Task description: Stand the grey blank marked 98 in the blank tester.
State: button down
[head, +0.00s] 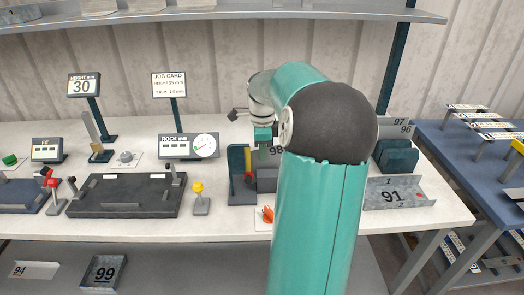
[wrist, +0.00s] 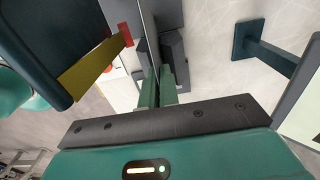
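The grey blank marked 98 (head: 276,151) shows in the head view, partly hidden behind my arm. In the wrist view it is a thin grey plate seen nearly edge-on (wrist: 149,35), between the two green fingers. My gripper (wrist: 158,85) is shut on it. In the head view my gripper (head: 264,137) is over the back of the bench. Just below the blank is a dark blue stand with a yellow and red strip (head: 241,178) and a dark grey block (head: 267,181), apparently the blank tester. Whether the blank touches the block is hidden.
A dark bender bed (head: 125,196) lies to the left, with a yellow-knobbed post (head: 199,200) beside it. A ROCK gauge (head: 190,146) stands behind. A channel marked 91 (head: 392,203) and dark teal blocks (head: 396,157) are on the right.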

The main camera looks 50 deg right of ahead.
jog(key=shift+a+f, duration=0.15)
jog(key=shift+f, duration=0.4)
jog(key=shift+a+f, duration=0.15)
jog(key=shift+f, duration=0.35)
jog(key=c, duration=1.6)
grip_release()
jog(key=shift+w+d, duration=0.1)
jog(key=shift+r, duration=0.15)
notch_tip(320, 180, up, 14)
jog(key=shift+f, duration=0.1)
